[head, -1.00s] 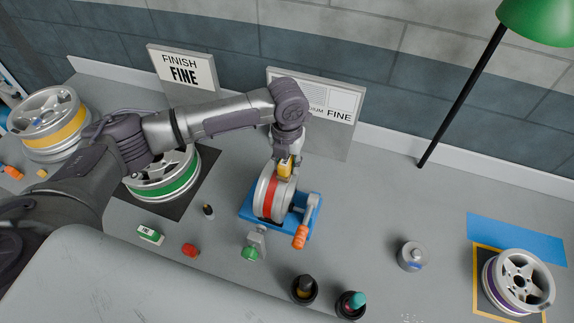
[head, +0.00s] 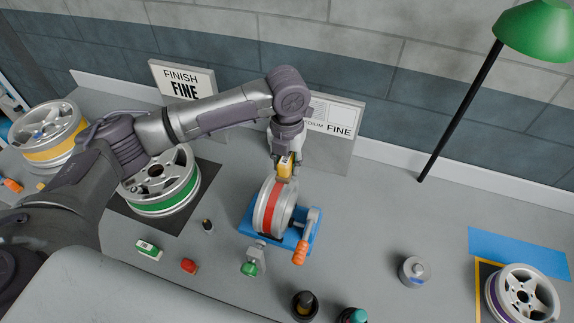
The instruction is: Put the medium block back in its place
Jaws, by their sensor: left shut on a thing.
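My left gripper (head: 285,168) is shut on a yellow block (head: 287,166). It holds the block just above the top of the red-banded wheel (head: 266,207); I cannot tell whether block and wheel touch. That wheel stands upright in a blue fixture (head: 304,238) with an orange handle. A green-and-white block (head: 148,250) and a red block (head: 188,266) lie on the bench at the front left. I cannot read a size on the held block. My right gripper is not in view.
A sign whose visible words include FINE (head: 338,130) stands behind the fixture, and a FINISH FINE sign (head: 183,82) stands farther left. A green-banded wheel (head: 160,181) lies under my arm. A grey canister (head: 413,270) and a purple-banded wheel (head: 523,295) are right. The bench between them and the fixture is mostly clear.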

